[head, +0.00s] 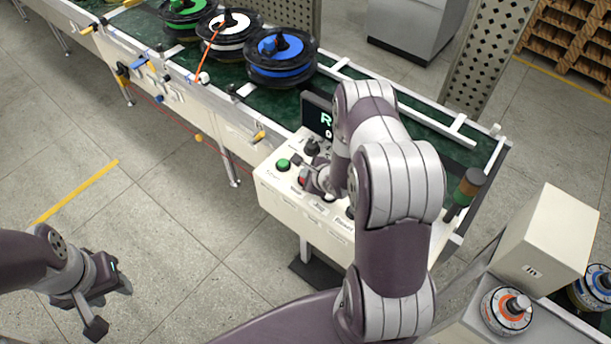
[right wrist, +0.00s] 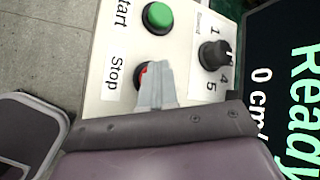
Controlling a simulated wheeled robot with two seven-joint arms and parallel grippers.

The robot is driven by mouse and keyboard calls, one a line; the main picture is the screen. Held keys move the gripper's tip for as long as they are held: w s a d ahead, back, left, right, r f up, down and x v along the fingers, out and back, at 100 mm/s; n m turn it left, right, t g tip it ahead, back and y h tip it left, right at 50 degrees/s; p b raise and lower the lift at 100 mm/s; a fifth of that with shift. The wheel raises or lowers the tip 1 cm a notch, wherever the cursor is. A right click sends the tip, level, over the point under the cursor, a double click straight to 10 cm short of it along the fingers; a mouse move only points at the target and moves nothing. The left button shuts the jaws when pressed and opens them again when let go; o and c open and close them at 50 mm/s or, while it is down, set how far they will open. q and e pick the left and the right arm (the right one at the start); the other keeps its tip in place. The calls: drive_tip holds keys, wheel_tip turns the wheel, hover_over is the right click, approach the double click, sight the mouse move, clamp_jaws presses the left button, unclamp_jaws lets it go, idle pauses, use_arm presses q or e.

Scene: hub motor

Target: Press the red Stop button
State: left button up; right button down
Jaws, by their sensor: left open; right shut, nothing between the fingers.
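The red Stop button (right wrist: 141,78) is on the cream control panel (right wrist: 100,100), beside the printed word Stop. In the right wrist view, the fingers of my right gripper (right wrist: 153,70) are shut and cover most of the button; only a red edge shows. I cannot tell whether the fingertips touch it. In the head view a small red part of the Stop button (head: 302,181) shows beside my right gripper (head: 311,180). My left gripper (head: 110,304) is open and empty, over the floor at the lower left.
The green Start button (right wrist: 158,16) and a black Speed knob (right wrist: 214,54) are near the Stop button. A display (right wrist: 290,80) reads "Ready" in green.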

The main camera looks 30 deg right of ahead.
drive_tip(key=shift+r+p, duration=0.75)
drive_tip(key=shift+r, duration=0.15)
wheel_tip(320, 180, up, 5)
drive_tip(key=p, duration=0.4)
drive_tip(key=shift+p, duration=0.35)
